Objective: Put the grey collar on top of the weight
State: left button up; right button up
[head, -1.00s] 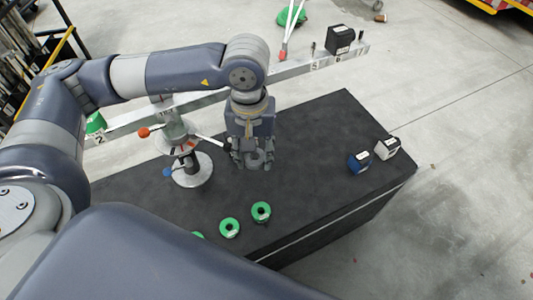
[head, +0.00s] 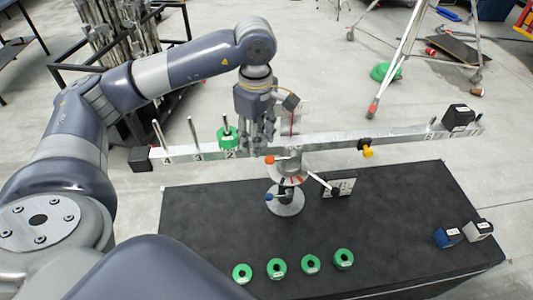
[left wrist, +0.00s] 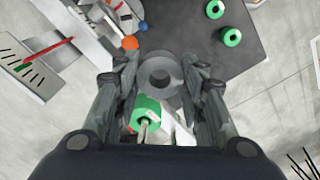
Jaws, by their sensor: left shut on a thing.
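The grey collar (left wrist: 160,73) is a ring with a central hole, held between the fingers of my left gripper (left wrist: 160,82) in the left wrist view. In the head view my left gripper (head: 260,140) is by the beam, just right of the green weight. That weight (head: 228,138) sits on a thin upright peg at the mark 2 on the metal beam (head: 320,143). In the left wrist view the weight (left wrist: 147,106) and its peg show just below the collar, apart from it in the picture. The collar is mostly hidden by the fingers in the head view.
Several green rings (head: 277,268) lie along the front of the black table (head: 390,230). A blue block (head: 447,237) and a whitish block (head: 478,230) are at its right. The balance stand (head: 285,200) has an orange-tipped lever near my gripper. Bare pegs (head: 193,133) stand left of the weight.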

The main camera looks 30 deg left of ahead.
aim_at(226, 123)
pick_arm(q)
jog(key=a+r+n+p, duration=0.1)
jog(key=a+r+n, duration=0.1)
jog(key=n, duration=0.3)
jog(key=w+a+r+n+p, duration=0.1)
jog(key=a+r+n+p, duration=0.1)
jog(key=a+n, duration=0.3)
jog(key=w+a+r+n+p, duration=0.1)
jog(key=a+r+n, duration=0.2)
jog(key=a+n, duration=0.1)
jog(key=shift+w+a+r+n, duration=0.15)
jog(key=shift+a+r+n, duration=0.05)
jog(key=shift+r+n, duration=0.2)
pick_arm(e)
notch_tip(226, 123, up, 5)
jog(key=a, duration=0.2)
pick_arm(q)
jog(key=shift+a+n, duration=0.2)
jog(key=shift+n, duration=0.1)
jog(key=shift+f, duration=0.25)
jog(key=shift+f+b, duration=0.9)
jog(key=shift+f, duration=0.1)
jog(key=shift+f+b, duration=1.4)
jog(key=shift+f, duration=0.3)
jog(key=shift+f+b, duration=1.8)
jog(key=shift+f, duration=0.8)
pick_arm(e)
notch_tip(226, 123, down, 9)
jog(key=shift+s+d+r, duration=0.2)
jog(key=shift+d, duration=0.2)
